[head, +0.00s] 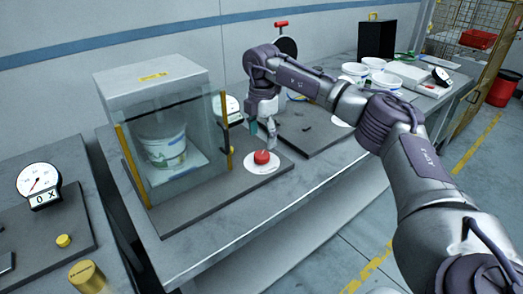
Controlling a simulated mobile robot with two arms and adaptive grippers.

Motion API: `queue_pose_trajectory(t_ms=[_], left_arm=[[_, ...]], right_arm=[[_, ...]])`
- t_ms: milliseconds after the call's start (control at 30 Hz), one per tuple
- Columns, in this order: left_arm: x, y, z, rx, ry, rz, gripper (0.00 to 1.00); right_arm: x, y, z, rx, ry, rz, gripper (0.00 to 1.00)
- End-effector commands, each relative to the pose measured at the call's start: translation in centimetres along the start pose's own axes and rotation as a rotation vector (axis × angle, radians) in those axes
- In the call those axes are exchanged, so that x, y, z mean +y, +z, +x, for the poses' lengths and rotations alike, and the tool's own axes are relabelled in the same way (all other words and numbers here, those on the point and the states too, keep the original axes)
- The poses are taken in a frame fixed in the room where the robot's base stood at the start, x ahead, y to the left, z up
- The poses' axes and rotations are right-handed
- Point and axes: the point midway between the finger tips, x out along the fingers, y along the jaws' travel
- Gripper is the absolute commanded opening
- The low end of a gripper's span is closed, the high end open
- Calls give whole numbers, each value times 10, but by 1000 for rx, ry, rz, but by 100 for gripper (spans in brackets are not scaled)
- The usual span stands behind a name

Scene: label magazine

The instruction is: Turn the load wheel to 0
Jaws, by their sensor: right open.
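My right gripper (262,132) is in the head view, its fingers pointing down and apart, with nothing seen between them. It is just above a red knob (261,157) centred on a white disc (262,166), on the dark plate by the glass-fronted cabinet. I cannot tell surely whether this is the load wheel; no number can be read on it. A round gauge (228,108) stands behind it, partly hidden by the cabinet's edge post. My left gripper is not in view.
The cabinet (150,82) holds a white tub (163,145) left of my gripper. A gauge (38,182), yellow knob (64,241) and gold cylinder (87,276) are on the left bench. White tubs (373,64) and a black box (376,40) stand at the back right.

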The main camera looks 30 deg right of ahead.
Motion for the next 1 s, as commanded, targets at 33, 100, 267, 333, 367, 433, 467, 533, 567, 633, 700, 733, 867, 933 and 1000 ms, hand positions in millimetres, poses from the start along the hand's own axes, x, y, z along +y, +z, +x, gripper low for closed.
queue_pose_trajectory(t_ms=[33, 100, 267, 333, 367, 433, 467, 533, 567, 633, 700, 733, 867, 933, 1000], left_arm=[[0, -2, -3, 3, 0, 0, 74], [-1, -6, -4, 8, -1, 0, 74], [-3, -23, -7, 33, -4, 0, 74], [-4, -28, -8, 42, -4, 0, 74], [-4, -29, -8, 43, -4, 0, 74], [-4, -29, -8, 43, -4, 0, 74], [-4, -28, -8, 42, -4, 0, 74], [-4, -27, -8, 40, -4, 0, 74], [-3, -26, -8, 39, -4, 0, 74], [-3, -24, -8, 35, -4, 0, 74], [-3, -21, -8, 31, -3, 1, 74], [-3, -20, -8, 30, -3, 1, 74], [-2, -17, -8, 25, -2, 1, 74], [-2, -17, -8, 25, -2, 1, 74], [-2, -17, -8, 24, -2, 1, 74]], right_arm=[[-1, 0, 11, 0, -5, -1, 74], [-1, 0, 24, 0, -5, 0, 74], [0, 0, 47, 0, -2, 0, 74], [0, 0, 54, 0, -1, 0, 74], [0, 0, 56, 0, -1, 0, 74], [0, 0, 60, 0, -1, 0, 74], [0, 0, 60, 0, -1, -1, 74], [0, 0, 62, 0, 0, -1, 74], [0, 0, 62, 0, 0, -1, 74], [0, 0, 62, 0, 0, -1, 74], [0, 0, 62, 0, 0, -1, 74], [0, 0, 62, 0, 0, -1, 74], [0, 0, 61, 0, 1, -1, 52], [0, 0, 61, 0, 1, -1, 41], [0, 0, 61, 0, 1, -1, 29]])
